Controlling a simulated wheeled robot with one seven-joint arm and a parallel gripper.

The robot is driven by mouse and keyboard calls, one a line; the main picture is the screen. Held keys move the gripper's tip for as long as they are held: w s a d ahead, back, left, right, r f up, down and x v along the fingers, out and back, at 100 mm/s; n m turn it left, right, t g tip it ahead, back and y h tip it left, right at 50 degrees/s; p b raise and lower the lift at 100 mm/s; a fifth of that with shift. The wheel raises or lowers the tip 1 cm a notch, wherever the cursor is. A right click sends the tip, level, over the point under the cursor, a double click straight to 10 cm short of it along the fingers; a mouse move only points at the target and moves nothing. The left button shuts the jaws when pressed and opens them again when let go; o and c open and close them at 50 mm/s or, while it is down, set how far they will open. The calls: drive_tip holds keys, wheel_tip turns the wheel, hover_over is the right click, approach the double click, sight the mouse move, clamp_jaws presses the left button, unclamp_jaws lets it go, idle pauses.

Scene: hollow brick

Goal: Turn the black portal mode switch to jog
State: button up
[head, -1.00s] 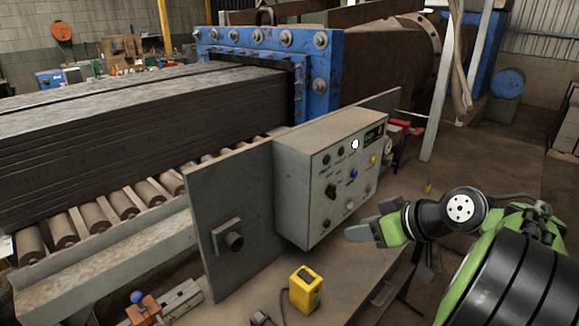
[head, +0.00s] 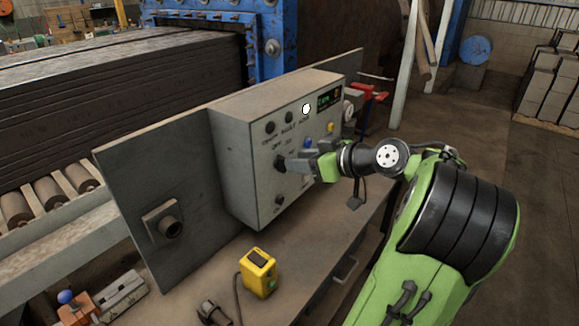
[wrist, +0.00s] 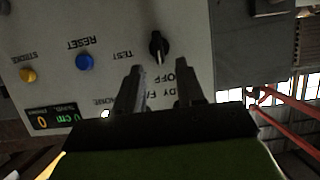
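The black mode switch (head: 280,163) is on the front of the grey control box. In the upside-down wrist view it is a black knob (wrist: 158,46) with a pale mark, between the labels OFF and TEST; I cannot tell exactly where it points. My gripper (wrist: 160,70) is open and empty, its two fingers apart, with the knob just beyond the gap between the tips. In the head view my gripper (head: 300,162) is at the panel beside the switch, its fingertips close to it. The fingers hide part of the panel lettering; I cannot read a JOG label.
A blue RESET button (wrist: 84,62) and a yellow button (wrist: 28,75) sit beside the switch. A display (head: 330,98) and a lit white lamp (head: 306,108) are above. Another black knob (head: 279,201) is below. A yellow device (head: 258,272) stands on the bench.

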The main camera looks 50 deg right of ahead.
sight(281, 164)
drive_tip(key=x, duration=0.4)
clamp_jaws()
